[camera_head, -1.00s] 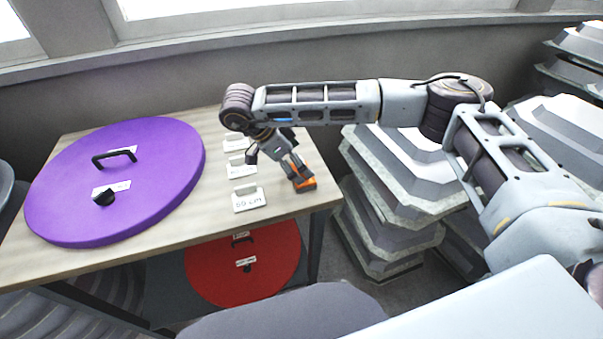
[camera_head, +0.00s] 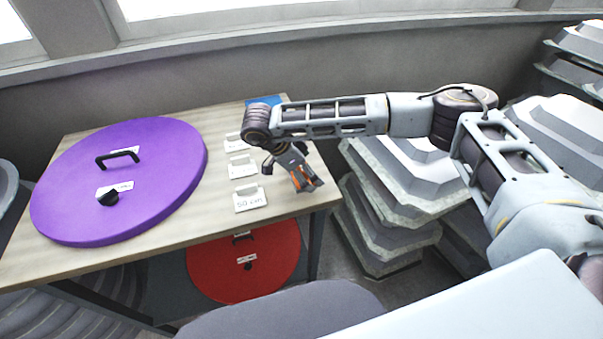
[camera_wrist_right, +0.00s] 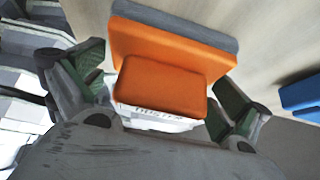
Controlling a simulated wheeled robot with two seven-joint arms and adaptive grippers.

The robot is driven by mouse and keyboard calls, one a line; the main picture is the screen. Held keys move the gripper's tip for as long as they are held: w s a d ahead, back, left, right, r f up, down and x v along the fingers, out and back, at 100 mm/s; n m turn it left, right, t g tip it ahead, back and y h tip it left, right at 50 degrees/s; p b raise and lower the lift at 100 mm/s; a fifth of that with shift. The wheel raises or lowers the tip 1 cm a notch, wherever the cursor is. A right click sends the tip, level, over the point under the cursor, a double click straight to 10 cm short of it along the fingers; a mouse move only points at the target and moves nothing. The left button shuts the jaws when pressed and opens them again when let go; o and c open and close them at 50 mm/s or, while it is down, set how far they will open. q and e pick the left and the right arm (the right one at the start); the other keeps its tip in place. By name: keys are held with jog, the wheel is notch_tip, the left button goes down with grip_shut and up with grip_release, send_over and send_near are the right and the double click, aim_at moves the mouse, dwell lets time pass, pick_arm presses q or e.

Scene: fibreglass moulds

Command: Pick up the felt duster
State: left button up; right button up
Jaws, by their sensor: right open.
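The felt duster, an orange block with a grey felt layer, lies at the right edge of the wooden table; in the head view only bits of orange (camera_head: 305,184) show past my gripper. In the right wrist view the duster (camera_wrist_right: 165,75) fills the middle, its orange grip raised toward the camera. My right gripper (camera_head: 304,179) is over it, pointing down. In the wrist view the open fingers (camera_wrist_right: 158,92) stand on either side of the orange grip, with a gap at the left finger; contact at the right is unclear. My left gripper is out of view.
A white label (camera_wrist_right: 160,120) lies beside the duster. A blue object (camera_head: 262,101) lies at the table's back. White signs (camera_head: 250,198) stand left of the gripper, then a large purple lid (camera_head: 120,180). A red lid (camera_head: 245,265) is below; stacked moulds (camera_head: 390,200) stand right.

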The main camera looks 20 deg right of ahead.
jog(key=c, duration=0.8)
jog(key=shift+r, duration=0.15)
jog(key=shift+r+b, duration=0.6)
jog(key=shift+r, duration=4.25)
jog(key=o, duration=0.4)
jog(key=shift+c, duration=1.4)
